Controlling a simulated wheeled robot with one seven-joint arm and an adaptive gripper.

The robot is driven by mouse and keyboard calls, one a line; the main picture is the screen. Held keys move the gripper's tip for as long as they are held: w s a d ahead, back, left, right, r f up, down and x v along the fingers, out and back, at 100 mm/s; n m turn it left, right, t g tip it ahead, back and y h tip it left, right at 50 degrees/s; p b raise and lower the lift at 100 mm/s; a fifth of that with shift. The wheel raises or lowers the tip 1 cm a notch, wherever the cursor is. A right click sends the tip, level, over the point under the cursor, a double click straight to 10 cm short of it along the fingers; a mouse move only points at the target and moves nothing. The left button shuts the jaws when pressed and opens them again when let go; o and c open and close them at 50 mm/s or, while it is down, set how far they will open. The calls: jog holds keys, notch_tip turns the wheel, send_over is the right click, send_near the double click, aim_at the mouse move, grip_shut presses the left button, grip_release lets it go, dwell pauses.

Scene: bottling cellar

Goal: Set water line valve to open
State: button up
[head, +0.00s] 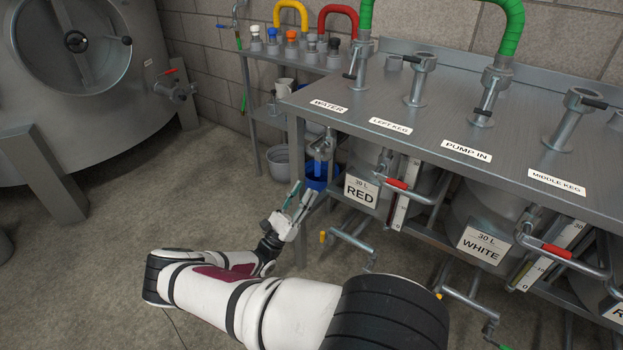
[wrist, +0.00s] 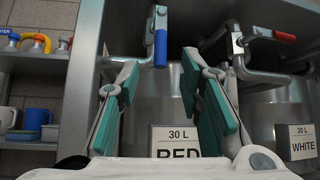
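The WATER label (head: 328,106) is at the left end of the metal bench top in the head view. Below that end hangs a metal valve on a pipe (head: 322,148). In the wrist view the valve has a blue lever (wrist: 160,49) pointing straight down, apart from my fingers. My gripper (head: 299,200) is low beside the bench's left leg, with its fingers pointing up. In the wrist view my gripper (wrist: 162,100) is open and empty, its teal pads apart. The lever shows above and beyond the gap between the fingers.
A RED keg label (wrist: 178,141) is behind the gap; a WHITE label (head: 484,246) is farther right. A red-handled valve (wrist: 270,36) is right of the blue lever. A shelf (wrist: 25,145) with cups is left. Open floor (head: 120,230) lies left of the bench.

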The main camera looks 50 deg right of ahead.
jog(key=shift+v, duration=1.85)
jog(key=s+a+r+m+g+y, duration=0.2)
jog(key=s+a+r+m+y, duration=0.25)
jog(key=r+y, duration=0.3)
jog(key=s+a+r+m+g+y, duration=0.3)
jog(key=s+a+r+m+y, duration=0.1)
jog(key=r+m+y, duration=0.3)
jog(key=s+a+r+m+g+y, duration=0.2)
jog(key=s+a+r+m+y, duration=0.25)
jog(key=r+y, duration=0.35)
jog(key=s+a+r+m+t+y, duration=0.1)
jog(key=s+a+r+t+y, duration=0.1)
jog(key=s+a+r+t, duration=0.45)
jog(key=s+a+r+m+t+y, duration=0.15)
jog(key=s+a+t, duration=0.25)
jog(key=s+a, duration=0.55)
notch_tip(320, 180, up, 33)
jog(key=n+t+p, duration=0.1)
jog(key=t+p, duration=0.2)
jog(key=p, duration=2.7)
jog(key=shift+s+d+f+y, duration=0.2)
jog(key=shift+s+d+y, duration=0.2)
jog(key=shift+d, duration=0.05)
